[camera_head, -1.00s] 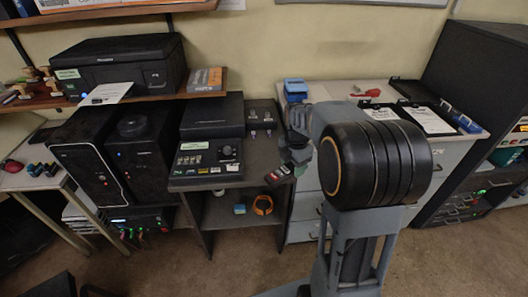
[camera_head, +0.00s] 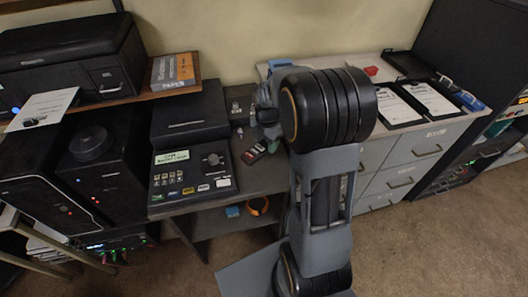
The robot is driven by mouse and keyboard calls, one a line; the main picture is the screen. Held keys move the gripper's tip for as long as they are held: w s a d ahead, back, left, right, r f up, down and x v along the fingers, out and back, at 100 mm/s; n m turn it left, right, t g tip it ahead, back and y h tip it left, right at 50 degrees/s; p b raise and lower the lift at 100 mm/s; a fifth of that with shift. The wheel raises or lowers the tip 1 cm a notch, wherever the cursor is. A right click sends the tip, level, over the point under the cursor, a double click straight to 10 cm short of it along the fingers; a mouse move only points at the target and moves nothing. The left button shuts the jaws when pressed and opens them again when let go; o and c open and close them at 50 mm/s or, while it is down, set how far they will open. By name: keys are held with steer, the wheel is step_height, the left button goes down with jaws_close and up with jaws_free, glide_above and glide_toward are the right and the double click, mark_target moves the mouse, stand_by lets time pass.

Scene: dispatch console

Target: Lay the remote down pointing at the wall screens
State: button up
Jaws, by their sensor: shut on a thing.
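The remote (camera_head: 253,154) is a small dark bar with a reddish patch, at the right part of the dark console desk (camera_head: 262,180). My gripper (camera_head: 270,142) is at the remote's right end, shut on it; its fingers are mostly hidden by my own arm. The remote's free end points toward the lower left. I cannot tell whether it touches the desk top or is held just above it. The wall screens are not in view.
A control box with keys and a knob (camera_head: 195,175) stands left of the remote. Small items (camera_head: 238,108) lie behind it. A grey drawer cabinet (camera_head: 412,148) with clipboards (camera_head: 433,98) is at right.

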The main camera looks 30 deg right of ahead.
mark_target(266, 160)
steer(key=shift+f, duration=2.55)
steer(key=shift+s+f+b, duration=0.1)
steer(key=shift+f+b, duration=0.4)
steer(key=shift+f, duration=0.1)
steer(key=shift+s+a, duration=0.1)
